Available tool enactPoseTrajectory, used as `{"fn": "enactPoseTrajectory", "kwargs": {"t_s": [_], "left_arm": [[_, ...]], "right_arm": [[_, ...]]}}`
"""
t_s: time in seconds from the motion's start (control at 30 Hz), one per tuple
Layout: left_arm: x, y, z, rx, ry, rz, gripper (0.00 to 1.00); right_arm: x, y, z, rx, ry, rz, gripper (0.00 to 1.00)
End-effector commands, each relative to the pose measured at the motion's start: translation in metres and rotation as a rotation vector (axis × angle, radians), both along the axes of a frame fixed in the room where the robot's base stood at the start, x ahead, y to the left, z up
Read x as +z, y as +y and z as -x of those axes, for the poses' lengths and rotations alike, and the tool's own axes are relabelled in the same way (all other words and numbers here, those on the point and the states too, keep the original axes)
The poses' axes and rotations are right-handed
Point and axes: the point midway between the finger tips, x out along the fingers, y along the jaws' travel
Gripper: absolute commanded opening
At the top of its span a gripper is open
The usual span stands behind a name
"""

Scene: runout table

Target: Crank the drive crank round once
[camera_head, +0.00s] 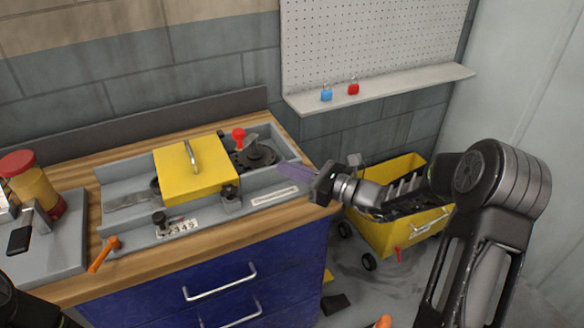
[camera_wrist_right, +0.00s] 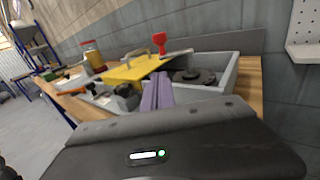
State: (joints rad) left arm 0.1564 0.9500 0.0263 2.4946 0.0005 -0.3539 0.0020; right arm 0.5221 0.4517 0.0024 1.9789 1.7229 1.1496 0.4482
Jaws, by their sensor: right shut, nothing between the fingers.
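An orange-handled crank (camera_head: 104,254) sticks out at the front left corner of the grey machine tray (camera_head: 142,228). It also shows at the left in the right wrist view (camera_wrist_right: 72,92). A dark round disc (camera_head: 257,157) lies at the tray's right end, with a red knob (camera_head: 238,134) beside it. Which part is the drive crank is not labelled. My right gripper (camera_head: 284,170), with purple fingers, is shut and empty over the tray's right end, apart from the orange handle. The fingers also show in the right wrist view (camera_wrist_right: 157,92). My left gripper is out of view.
A yellow cover (camera_head: 185,182) with a metal handle spans the middle of the tray. A red-lidded jar (camera_head: 35,185) stands at the left. A yellow cart (camera_head: 400,236) is on the floor at right. Blue drawers (camera_head: 290,262) are below the worktop.

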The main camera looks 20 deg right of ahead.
Motion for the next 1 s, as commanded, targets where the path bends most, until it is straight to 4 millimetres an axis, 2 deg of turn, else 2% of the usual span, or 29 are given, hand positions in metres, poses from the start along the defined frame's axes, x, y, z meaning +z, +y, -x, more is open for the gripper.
{"fn": "enactPoseTrajectory", "kwargs": {"t_s": [0.3, 0.5, 0.7, 1.0], "left_arm": [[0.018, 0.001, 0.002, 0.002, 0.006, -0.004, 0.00], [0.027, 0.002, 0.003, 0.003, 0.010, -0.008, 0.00], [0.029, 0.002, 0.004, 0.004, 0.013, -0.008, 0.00], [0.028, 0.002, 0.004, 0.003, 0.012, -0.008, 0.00]], "right_arm": [[0.003, 0.042, -0.049, 0.004, 0.001, -0.001, 0.00], [0.002, 0.061, -0.073, 0.002, 0.000, 0.000, 0.00], [0.001, 0.069, -0.083, 0.001, 0.000, 0.000, 0.00], [0.000, 0.069, -0.083, 0.000, 0.000, 0.000, 0.00]]}}
